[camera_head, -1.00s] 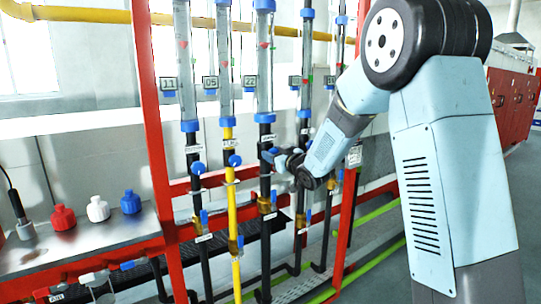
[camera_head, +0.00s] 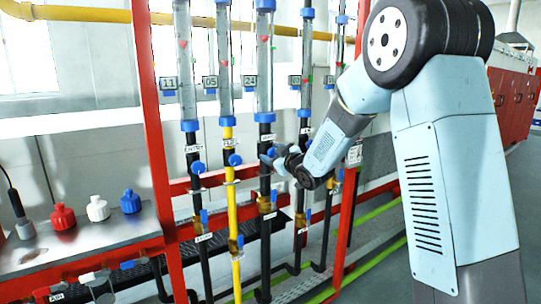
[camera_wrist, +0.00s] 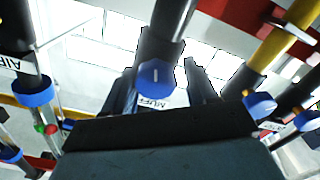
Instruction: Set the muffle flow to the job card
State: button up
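The muffle line is the third flow tube (camera_head: 264,75), a clear upright tube with a small display (camera_head: 250,82) reading about 24. Below it is a blue knob (camera_head: 268,155). In the wrist view the blue knob (camera_wrist: 155,77) has a white pointer mark, with a partly hidden label (camera_wrist: 160,101) starting "MUFF" beneath. My gripper (camera_head: 284,160) is just right of the knob. In the wrist view its fingers stand apart on either side of the knob, with a gap visible at the right finger. A white card (camera_head: 354,155) hangs on the rack's right side, its print too small to read.
Neighbouring tubes carry blue knobs; the left one (camera_head: 198,167) and yellow-pipe one (camera_head: 235,160) are close. Red frame posts (camera_head: 152,110) bound the rack. A metal bench (camera_head: 85,235) with red, white and blue bottles stands at left.

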jog(key=shift+o, duration=0.9)
jog(key=shift+d, duration=0.1)
jog(key=shift+s+d, duration=0.3)
jog(key=shift+s, duration=0.05)
jog(key=v, duration=1.2)
jog(key=shift+s+d, duration=0.2)
jog(key=shift+s, duration=0.1)
